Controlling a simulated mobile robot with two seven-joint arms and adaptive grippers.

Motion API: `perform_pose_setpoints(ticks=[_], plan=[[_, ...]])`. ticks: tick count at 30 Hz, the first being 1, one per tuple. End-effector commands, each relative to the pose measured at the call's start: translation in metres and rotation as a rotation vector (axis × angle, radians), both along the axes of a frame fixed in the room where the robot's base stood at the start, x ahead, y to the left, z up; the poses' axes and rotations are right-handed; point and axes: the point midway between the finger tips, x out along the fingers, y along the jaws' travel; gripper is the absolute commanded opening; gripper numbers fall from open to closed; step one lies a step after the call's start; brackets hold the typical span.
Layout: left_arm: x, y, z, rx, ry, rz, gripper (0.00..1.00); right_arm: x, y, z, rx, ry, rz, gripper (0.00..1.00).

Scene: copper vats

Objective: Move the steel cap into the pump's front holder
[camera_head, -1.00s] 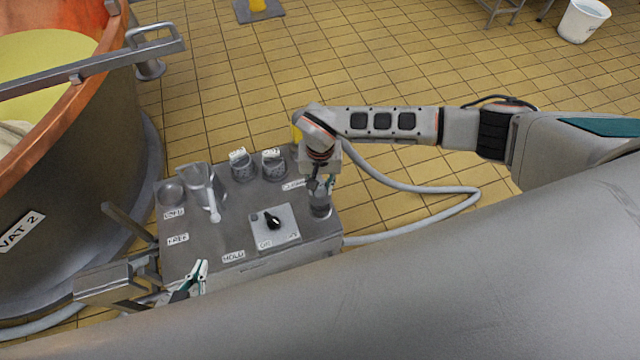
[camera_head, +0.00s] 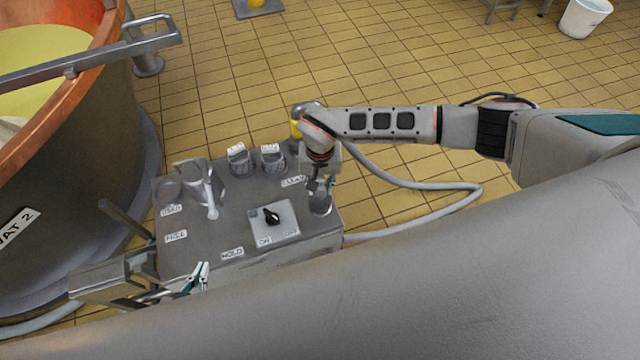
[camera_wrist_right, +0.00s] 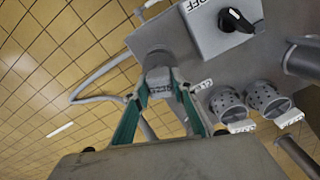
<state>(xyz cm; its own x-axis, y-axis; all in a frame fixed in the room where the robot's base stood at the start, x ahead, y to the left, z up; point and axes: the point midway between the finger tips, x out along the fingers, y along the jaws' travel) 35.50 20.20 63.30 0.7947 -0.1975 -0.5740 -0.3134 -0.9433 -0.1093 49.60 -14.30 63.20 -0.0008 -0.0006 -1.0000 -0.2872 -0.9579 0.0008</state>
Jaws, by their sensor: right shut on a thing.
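The pump (camera_head: 205,262) is a grey box with labels and a black switch on its top. My right gripper (camera_head: 320,187) points down at its right side and is shut on a grey steel cylinder, seemingly the steel cap (camera_head: 320,204). In the right wrist view, my right gripper's green fingers (camera_wrist_right: 160,90) close at the near end of that cylinder (camera_wrist_right: 157,58). I cannot tell if the cylinder touches the pump top. My left gripper (camera_head: 199,277) is near the pump's front left, partly hidden by my own body; its jaw gap is unclear. I cannot make out the front holder.
Two perforated cups (camera_head: 238,163) stand at the pump's back edge, and a steel funnel-like part (camera_head: 203,182) at its left. A grey hose (camera_head: 440,190) loops on the tiled floor at right. A copper vat (camera_head: 70,150) stands close at left.

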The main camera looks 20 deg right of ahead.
Motion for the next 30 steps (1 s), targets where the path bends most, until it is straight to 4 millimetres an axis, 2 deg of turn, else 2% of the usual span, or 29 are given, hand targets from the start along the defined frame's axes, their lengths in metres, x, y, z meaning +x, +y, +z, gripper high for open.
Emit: perform_pose_setpoints(ticks=[30], plan=[[-0.0008,-0.0002,-0.0054,-0.001,0.001,0.000,0.00,0.0004,0.0004,-0.0095,0.001,-0.001,-0.001,0.00]])
